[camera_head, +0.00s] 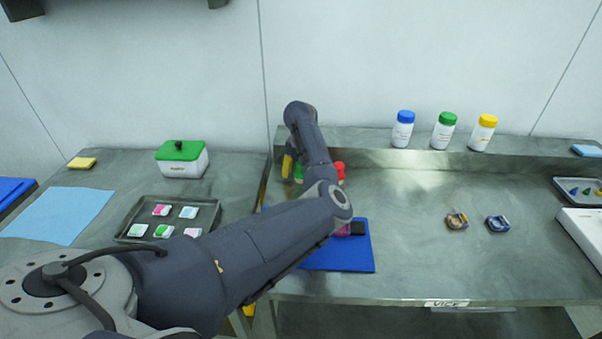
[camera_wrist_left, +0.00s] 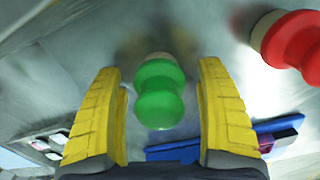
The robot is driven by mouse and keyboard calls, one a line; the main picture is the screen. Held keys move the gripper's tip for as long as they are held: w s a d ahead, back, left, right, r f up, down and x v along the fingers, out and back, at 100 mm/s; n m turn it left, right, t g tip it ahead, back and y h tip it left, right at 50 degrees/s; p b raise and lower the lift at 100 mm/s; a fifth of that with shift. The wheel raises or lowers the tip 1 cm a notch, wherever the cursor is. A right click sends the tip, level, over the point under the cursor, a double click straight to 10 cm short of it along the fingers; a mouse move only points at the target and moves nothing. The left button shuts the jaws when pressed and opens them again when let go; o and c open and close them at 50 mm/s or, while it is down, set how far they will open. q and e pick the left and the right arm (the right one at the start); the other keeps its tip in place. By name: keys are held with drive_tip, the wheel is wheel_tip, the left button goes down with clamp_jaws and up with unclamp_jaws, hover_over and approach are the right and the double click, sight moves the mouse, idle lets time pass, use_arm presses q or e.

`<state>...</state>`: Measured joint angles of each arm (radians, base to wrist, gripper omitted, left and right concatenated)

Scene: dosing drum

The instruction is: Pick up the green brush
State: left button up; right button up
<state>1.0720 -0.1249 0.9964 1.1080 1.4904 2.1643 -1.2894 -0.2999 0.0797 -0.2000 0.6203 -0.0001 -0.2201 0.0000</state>
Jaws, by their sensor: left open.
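The green brush (camera_wrist_left: 160,92), with a rounded green handle, stands between the yellow fingers of my open left gripper (camera_wrist_left: 160,68) in the left wrist view. Gaps show between both fingers and the handle. In the head view, my left gripper (camera_head: 290,166) is at the back of the bench, and only a sliver of the green brush (camera_head: 298,173) shows beside it. My arm hides much of this spot. A red brush (camera_head: 340,169) stands just right; it also shows at the upper right of the left wrist view (camera_wrist_left: 295,42). My right gripper is not in view.
A blue mat (camera_head: 345,256) with a dark and pink item lies in front. A tray (camera_head: 128,227) of coloured packets and a green-lidded box (camera_head: 182,160) stand left. Several capped bottles (camera_head: 445,130) stand on the back ledge. The bench between mat and right-hand items is clear.

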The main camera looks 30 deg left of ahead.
use_arm(q)
drive_tip(key=shift+c, duration=0.4)
drive_tip(key=c, duration=1.4)
drive_tip(key=shift+r, duration=0.1)
wheel_tip(320, 180, up, 20)
drive_tip(key=shift+f, duration=0.1)
drive_tip(key=o, duration=0.6)
drive_tip(key=c, duration=0.5)
